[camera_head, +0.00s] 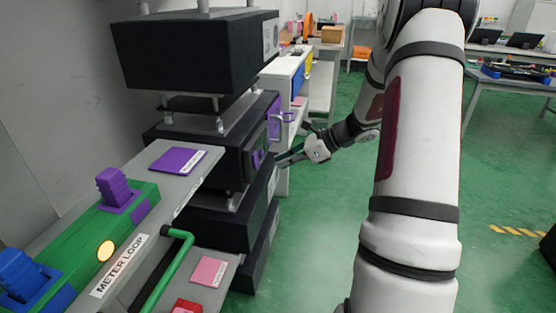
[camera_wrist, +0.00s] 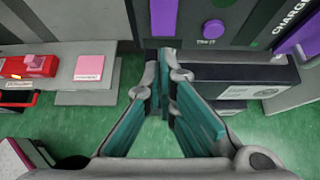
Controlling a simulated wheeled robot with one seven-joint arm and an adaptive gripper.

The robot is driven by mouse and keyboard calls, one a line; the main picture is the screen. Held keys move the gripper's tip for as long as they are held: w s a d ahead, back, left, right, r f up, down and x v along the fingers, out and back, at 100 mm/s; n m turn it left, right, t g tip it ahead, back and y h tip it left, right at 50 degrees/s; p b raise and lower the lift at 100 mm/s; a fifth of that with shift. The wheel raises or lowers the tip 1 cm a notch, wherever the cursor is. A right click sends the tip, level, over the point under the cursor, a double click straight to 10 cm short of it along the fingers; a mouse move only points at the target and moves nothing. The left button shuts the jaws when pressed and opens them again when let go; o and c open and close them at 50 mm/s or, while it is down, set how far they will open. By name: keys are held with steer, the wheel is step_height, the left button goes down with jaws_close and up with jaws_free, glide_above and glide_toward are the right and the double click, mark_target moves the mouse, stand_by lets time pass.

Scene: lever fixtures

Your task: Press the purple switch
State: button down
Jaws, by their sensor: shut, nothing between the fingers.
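A purple rocker-like block (camera_head: 118,190) stands on a green fixture at the left of the head view. A small purple piece (camera_head: 258,158) shows on the face of the dark box in the middle stack. In the wrist view a dark panel carries a purple strip (camera_wrist: 164,16) and a round purple knob (camera_wrist: 213,29). I cannot tell which of these is the purple switch. My gripper (camera_head: 283,160) is shut and empty, beside the dark box. In the wrist view its teal fingers (camera_wrist: 165,78) point toward the panel, below the purple strip; contact is not clear.
A purple handle (camera_head: 274,118) sticks out behind the dark box, and a purple plate (camera_head: 178,160) lies on the grey shelf. A green bar (camera_head: 168,270) and a pink plate (camera_head: 208,271) are in front. The green floor (camera_head: 320,240) right of the stack is open.

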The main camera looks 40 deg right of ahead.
steer(key=p+v, duration=0.2)
steer(key=v, duration=0.6)
steer(key=shift+d+r, duration=0.15)
steer(key=shift+r, duration=0.1)
steer(key=shift+s+p, duration=0.25)
steer(key=shift+p, duration=0.1)
